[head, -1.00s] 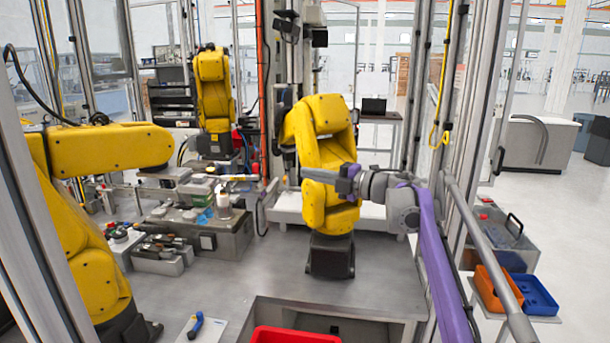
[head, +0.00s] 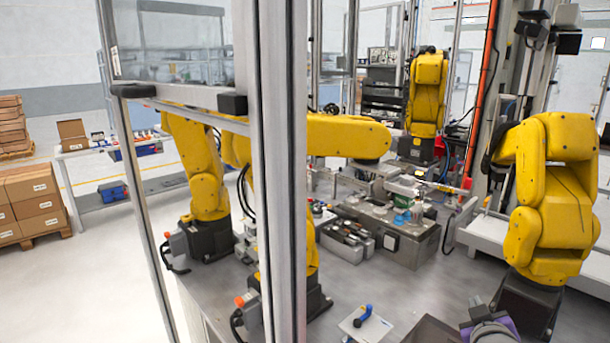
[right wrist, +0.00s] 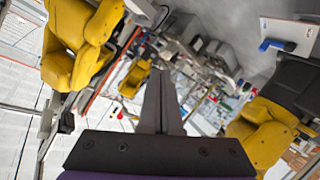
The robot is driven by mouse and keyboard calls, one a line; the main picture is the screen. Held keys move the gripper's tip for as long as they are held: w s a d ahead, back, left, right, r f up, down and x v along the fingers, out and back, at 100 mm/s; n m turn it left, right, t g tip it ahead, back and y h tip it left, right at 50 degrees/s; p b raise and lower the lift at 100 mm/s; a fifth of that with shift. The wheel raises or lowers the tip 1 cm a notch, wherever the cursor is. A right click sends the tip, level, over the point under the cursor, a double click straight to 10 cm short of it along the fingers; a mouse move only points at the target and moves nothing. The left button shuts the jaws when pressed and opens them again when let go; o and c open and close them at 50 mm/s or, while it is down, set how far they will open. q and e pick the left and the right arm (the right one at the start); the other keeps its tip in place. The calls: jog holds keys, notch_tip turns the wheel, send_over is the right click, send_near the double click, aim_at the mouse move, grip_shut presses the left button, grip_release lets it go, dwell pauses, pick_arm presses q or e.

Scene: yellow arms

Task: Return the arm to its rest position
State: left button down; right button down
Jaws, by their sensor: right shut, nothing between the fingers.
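My right arm shows low at the right in the head view, a short purple and grey part with its gripper (head: 477,303) near the bottom edge. In the right wrist view the two dark fingers of this gripper (right wrist: 161,76) stand together, shut and empty. They touch nothing that I can see. My left gripper is not in view.
A yellow robot arm (head: 548,195) on a dark base stands close beside my right arm. More yellow arms (head: 345,136) stand left and behind. A metal frame post (head: 283,170) crosses the head view. A blue-handled tool (head: 363,316) lies on a white plate. Open floor lies left.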

jog(key=s+a+f+m+g+y, duration=0.1)
jog(key=s+a+f+g+y, duration=0.1)
jog(key=s+a+f, duration=0.6)
jog(key=s+a+f+m+g+y, duration=0.1)
jog(key=s+a+f+g+y, duration=0.2)
jog(key=s+a+f+g, duration=0.2)
jog(key=s+a+f, duration=0.3)
jog(key=s+f, duration=0.4)
jog(key=f, duration=0.2)
jog(key=shift+s+f+g+y, duration=0.2)
jog(key=shift+f+g+y, duration=0.1)
jog(key=shift+f, duration=0.1)
